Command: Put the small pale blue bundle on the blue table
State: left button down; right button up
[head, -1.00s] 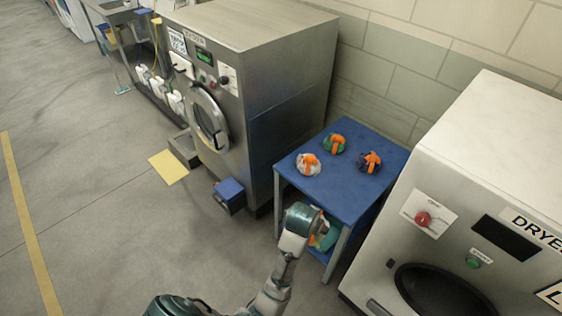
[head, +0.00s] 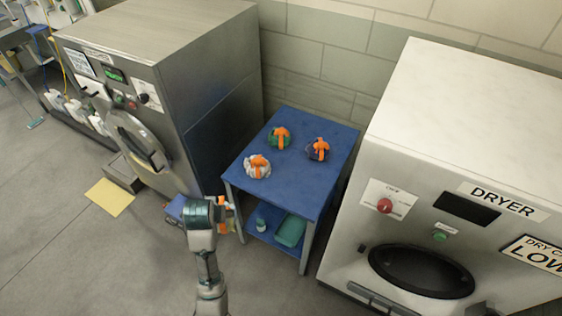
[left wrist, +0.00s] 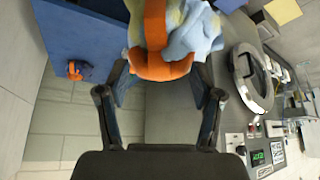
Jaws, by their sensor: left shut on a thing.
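My left gripper (left wrist: 160,90) is shut on the orange strap of a pale blue bundle (left wrist: 200,35) with yellowish patches. In the head view the left gripper (head: 226,206) is in front of the left side of the blue table (head: 240,190), and it mostly hides the bundle; only a bit of orange and pale cloth shows. The bundle hangs clear of the tabletop. On the table are a whitish bundle (head: 257,172), a green one (head: 274,140) and a dark navy one (head: 315,156), each with orange straps. My right gripper is not in view.
A grey washer (head: 215,100) stands left of the table and a white dryer (head: 420,180) right of it. The lower shelf holds a teal bin (head: 290,230). The front part of the tabletop is bare. A yellow floor mat (head: 109,197) lies at the left.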

aim_at(297, 187)
jog(key=i+z, duration=0.2)
jog(key=z, duration=0.2)
jog(key=i+j+z, duration=0.2)
jog(key=z, duration=0.25)
